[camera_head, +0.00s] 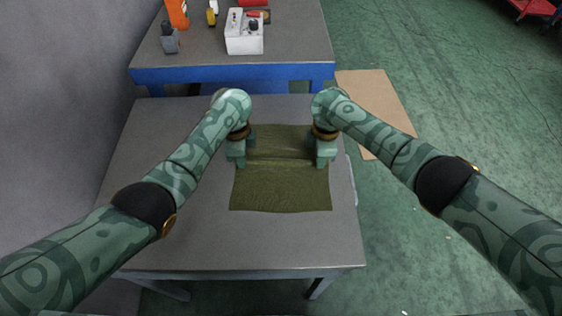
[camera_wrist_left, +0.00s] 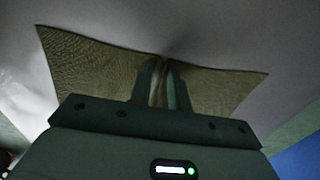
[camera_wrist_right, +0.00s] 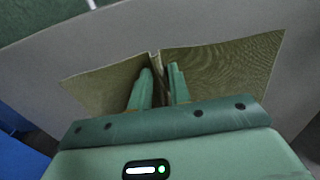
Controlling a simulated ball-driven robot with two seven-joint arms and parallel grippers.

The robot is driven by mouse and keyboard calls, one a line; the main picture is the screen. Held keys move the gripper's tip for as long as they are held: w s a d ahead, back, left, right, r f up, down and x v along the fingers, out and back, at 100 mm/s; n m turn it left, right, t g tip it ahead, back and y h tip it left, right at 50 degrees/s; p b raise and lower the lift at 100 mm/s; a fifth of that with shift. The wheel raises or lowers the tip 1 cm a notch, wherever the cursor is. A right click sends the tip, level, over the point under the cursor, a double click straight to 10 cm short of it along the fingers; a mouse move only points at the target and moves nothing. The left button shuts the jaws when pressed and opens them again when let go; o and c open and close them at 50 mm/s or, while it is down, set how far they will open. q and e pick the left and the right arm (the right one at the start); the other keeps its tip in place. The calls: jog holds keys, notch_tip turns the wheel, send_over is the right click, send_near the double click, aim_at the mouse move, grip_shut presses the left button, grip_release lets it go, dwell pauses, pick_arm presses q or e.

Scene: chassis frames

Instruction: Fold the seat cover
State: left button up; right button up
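The olive-green seat cover (camera_head: 280,188) lies on the grey table, mostly flat, with a raised crease running across it between my grippers. My left gripper (camera_head: 237,160) points down at the cover's left edge. In the left wrist view its fingers (camera_wrist_left: 161,82) close on a pinched ridge of the cover (camera_wrist_left: 95,68). My right gripper (camera_head: 322,160) points down at the right edge. In the right wrist view its fingers (camera_wrist_right: 159,84) also close on a ridge of the cover (camera_wrist_right: 225,65). The fingertips are partly hidden by cloth.
The grey table (camera_head: 190,225) is bare around the cover. Behind it stands a blue-edged workbench (camera_head: 290,72) with a white box (camera_head: 244,42), an orange tool (camera_head: 177,13) and smaller items. A grey wall (camera_head: 65,95) is on the left. A cardboard sheet (camera_head: 378,105) lies on the green floor.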

pick_arm(q)
grip_shut()
pick_arm(e)
jog(key=shift+f, duration=0.1)
grip_shut()
pick_arm(q)
jog(key=shift+r, duration=0.1)
